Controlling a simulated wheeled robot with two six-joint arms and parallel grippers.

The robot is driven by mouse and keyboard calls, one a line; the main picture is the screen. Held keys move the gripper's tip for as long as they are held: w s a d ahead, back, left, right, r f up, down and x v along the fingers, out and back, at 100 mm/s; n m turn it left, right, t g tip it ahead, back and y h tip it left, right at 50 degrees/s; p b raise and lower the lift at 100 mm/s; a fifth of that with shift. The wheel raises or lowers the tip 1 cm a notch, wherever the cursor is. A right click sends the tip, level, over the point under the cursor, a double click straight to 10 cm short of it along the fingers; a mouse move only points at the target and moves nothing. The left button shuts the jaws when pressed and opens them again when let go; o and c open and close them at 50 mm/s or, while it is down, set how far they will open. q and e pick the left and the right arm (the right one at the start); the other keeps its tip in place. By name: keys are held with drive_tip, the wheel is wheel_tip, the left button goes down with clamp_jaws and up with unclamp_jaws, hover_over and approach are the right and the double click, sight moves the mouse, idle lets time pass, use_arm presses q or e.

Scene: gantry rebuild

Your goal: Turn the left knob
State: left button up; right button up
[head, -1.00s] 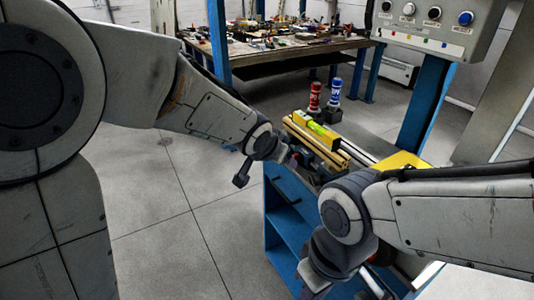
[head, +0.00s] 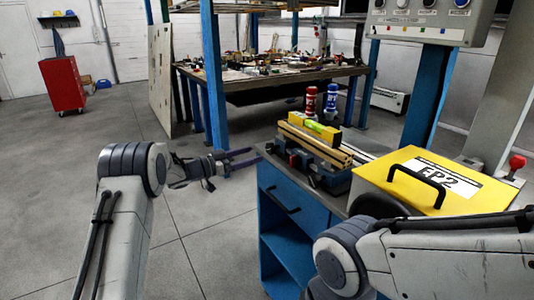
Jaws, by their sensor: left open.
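A grey control panel (head: 425,22) stands at the top right, with a row of knobs cut by the frame's top edge. The leftmost knob (head: 379,3) is dark and only partly visible, so its turn position cannot be told. My left gripper (head: 246,157) is open and empty. It points right, over the floor just left of the blue cabinet, well below and left of the panel. My right arm crosses the lower right, and its gripper is out of frame.
A blue cabinet (head: 283,212) bears a vise (head: 312,160) with a yellow level (head: 314,127), red (head: 311,100) and blue (head: 331,98) bottles, and a yellow-lidded box (head: 405,165). A blue post (head: 430,95) supports the panel. A cluttered workbench (head: 265,82) stands behind.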

sight(268, 149)
use_arm(q)
drive_tip(key=x, duration=0.6)
drive_tip(key=shift+w+d, duration=0.2)
drive_tip(key=shift+d, duration=0.1)
clamp_jaws()
drive_tip(key=shift+r+p, duration=0.15)
drive_tip(key=shift+p, duration=0.35)
drive_tip(key=n+p, duration=0.3)
drive_tip(key=p, duration=0.2)
drive_tip(key=shift+r+n+p, duration=0.2)
drive_tip(key=shift+n+p, duration=0.1)
drive_tip(key=shift+n, duration=0.1)
drive_tip(key=shift+a+f+n+p, duration=0.1)
drive_tip(key=shift+f+n+p, duration=0.1)
drive_tip(key=shift+n+p, duration=0.55)
drive_tip(key=shift+n, duration=0.25)
